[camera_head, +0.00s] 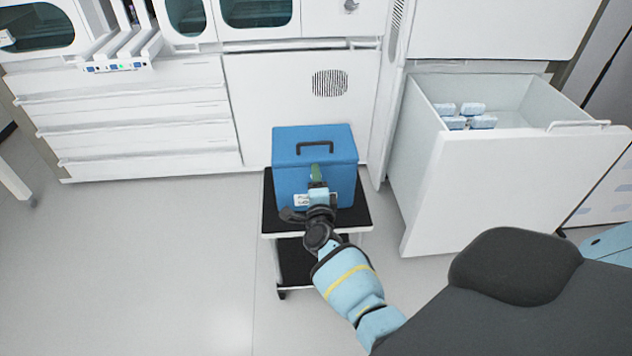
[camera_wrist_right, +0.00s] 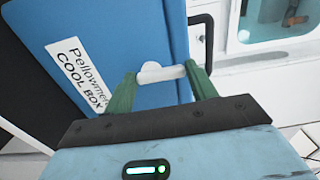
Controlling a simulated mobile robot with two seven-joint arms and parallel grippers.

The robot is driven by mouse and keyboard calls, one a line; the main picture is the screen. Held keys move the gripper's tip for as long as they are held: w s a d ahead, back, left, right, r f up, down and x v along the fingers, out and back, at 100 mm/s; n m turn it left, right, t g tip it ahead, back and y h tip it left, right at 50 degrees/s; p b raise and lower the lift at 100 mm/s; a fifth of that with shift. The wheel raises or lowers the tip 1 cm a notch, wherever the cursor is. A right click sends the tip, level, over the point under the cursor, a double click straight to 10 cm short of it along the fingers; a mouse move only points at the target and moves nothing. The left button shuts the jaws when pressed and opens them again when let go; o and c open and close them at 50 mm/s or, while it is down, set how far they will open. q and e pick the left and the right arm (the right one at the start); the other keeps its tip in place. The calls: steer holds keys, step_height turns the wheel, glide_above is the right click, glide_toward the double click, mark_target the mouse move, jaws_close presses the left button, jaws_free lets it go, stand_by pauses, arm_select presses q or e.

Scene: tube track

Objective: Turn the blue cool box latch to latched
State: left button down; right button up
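The blue cool box (camera_head: 285,150) stands upright on a small cart, its lid closed and a dark handle on top. Its latch (camera_wrist_right: 162,72) shows in the right wrist view as a small white piece with a rounded knob and a short bar, on the blue front beside the label. My right gripper (camera_head: 316,172) is at the front of the box. In the right wrist view its green fingers (camera_wrist_right: 160,88) are apart, one on each side of the latch. The bar's end is very near or touching the right finger; firm contact cannot be told. My left gripper is not in view.
The black-topped cart (camera_head: 354,208) has a lower shelf. An open white drawer (camera_head: 510,185) holding several pale blue packs (camera_head: 466,116) juts out to the right. White cabinets (camera_head: 150,125) stand behind. The floor (camera_head: 140,260) to the left is clear.

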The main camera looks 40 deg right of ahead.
steer(key=o, duration=0.4)
steer(key=shift+w, duration=0.1)
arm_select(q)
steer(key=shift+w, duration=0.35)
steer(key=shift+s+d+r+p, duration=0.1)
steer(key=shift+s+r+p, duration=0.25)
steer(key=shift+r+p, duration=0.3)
arm_select(e)
steer(key=v, duration=0.8)
steer(key=shift+d, duration=0.1)
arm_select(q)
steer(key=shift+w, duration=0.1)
